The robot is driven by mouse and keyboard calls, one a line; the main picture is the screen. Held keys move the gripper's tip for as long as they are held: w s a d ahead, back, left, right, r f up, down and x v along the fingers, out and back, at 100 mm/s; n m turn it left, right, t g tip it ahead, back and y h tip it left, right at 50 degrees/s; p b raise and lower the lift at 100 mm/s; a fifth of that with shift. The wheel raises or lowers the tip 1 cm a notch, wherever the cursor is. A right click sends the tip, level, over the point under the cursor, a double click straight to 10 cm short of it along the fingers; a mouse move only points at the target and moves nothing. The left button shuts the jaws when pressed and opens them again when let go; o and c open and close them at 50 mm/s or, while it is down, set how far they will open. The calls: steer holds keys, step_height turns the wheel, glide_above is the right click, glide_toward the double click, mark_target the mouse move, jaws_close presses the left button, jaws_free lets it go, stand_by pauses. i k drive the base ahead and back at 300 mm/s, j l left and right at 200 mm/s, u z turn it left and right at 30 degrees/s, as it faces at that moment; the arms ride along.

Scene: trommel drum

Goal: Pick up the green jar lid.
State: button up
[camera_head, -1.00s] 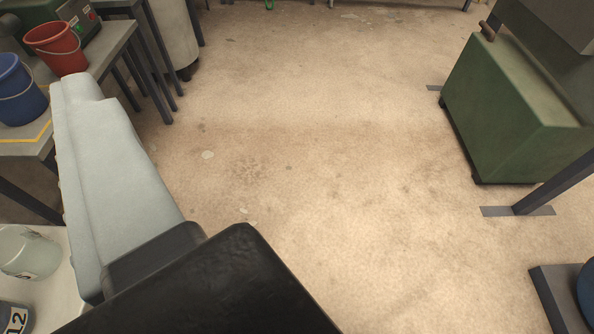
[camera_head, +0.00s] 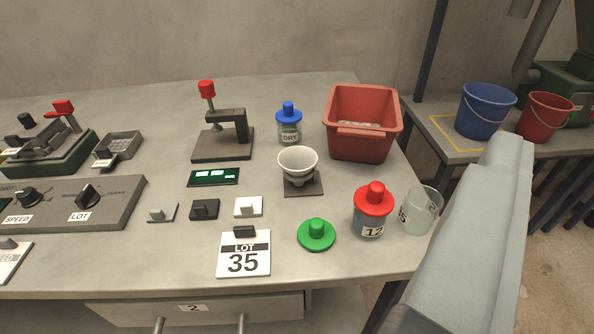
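The green jar lid (camera_head: 316,235) lies flat near the front edge of the grey workbench (camera_head: 120,248), its round knob upward. It is between the LOT 35 card and the jar marked 12. Nothing touches it that I can see. A light grey link of my arm crosses the right side of the view. My gripper's fingers do not show in the view, so I cannot see whether they are open or shut.
The red-lidded jar marked 12 (camera_head: 371,211) and a clear open jar (camera_head: 420,212) stand right of the lid. A white funnel (camera_head: 298,162) is behind it. A red bin (camera_head: 362,123) and blue-lidded DRY jar (camera_head: 289,125) are farther back.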

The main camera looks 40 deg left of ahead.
mark_target(314, 235)
steer(key=u, duration=0.7)
